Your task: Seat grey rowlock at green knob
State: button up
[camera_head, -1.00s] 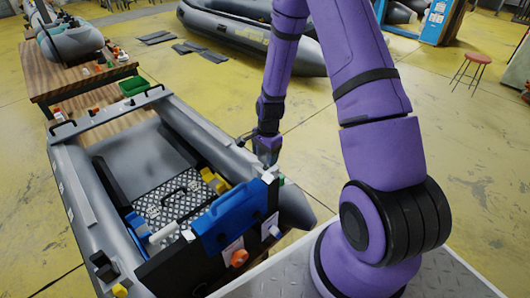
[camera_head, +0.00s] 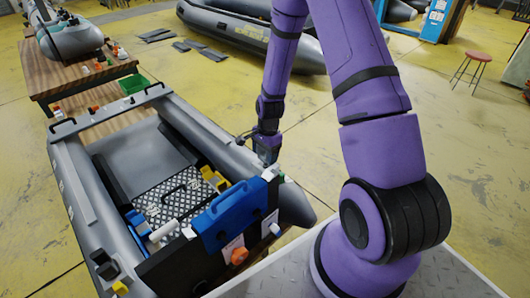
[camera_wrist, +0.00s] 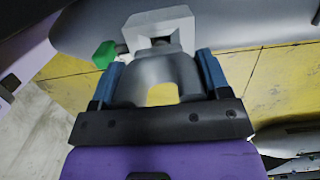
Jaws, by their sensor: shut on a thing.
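My gripper (camera_wrist: 160,68) has blue fingers on both sides of the grey rowlock (camera_wrist: 155,73), a horseshoe-shaped piece with its open end toward my palm. It is shut on the rowlock. Just beyond the rowlock is a pale block (camera_wrist: 160,30) with a dark recess in its near face. The green knob (camera_wrist: 104,55) sticks out from the block's left side on a short stem. The rowlock's far end is close to the recess; I cannot tell whether it is inside. In the head view my gripper (camera_head: 267,158) is low over the boat's right tube, and the rowlock is hidden.
Yellow floor (camera_head: 350,140) is open to the right.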

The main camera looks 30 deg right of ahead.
jog(key=shift+f, duration=1.3)
dwell(0.4)
jog(key=o, duration=1.1)
jog(key=shift+c, duration=0.2)
